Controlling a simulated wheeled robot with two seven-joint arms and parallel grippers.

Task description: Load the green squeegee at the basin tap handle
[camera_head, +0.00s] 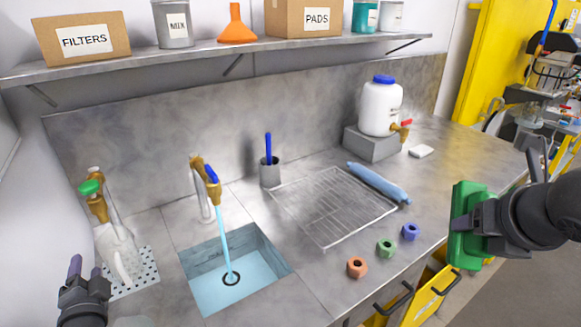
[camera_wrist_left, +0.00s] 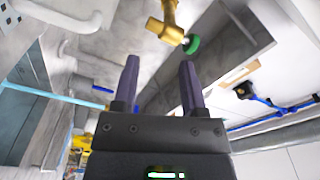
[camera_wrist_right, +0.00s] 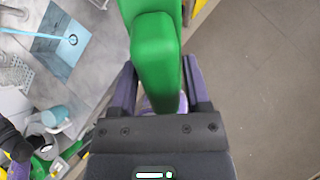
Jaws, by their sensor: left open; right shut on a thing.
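My right gripper (camera_head: 470,225) is shut on the green squeegee (camera_head: 464,240), held in the air off the counter's right front edge. In the right wrist view the squeegee (camera_wrist_right: 155,50) stands up between the fingers. The basin tap (camera_head: 198,168) is brass with a blue handle (camera_head: 212,174); water runs from it into the basin (camera_head: 258,235). My left gripper (camera_head: 86,270) is open and empty at the counter's left front, short of the second brass tap with a green handle (camera_head: 90,187). That green handle (camera_wrist_left: 191,44) also shows beyond the fingertips in the left wrist view.
A wire rack (camera_head: 330,205) with a blue rolled cloth (camera_head: 378,184) lies right of the basin. Orange, green and blue nuts (camera_head: 386,247) sit near the front edge. A grey cup with a blue-handled tool (camera_head: 269,172) and a white jug (camera_head: 380,107) stand behind. A loaded shelf (camera_head: 220,58) runs above.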

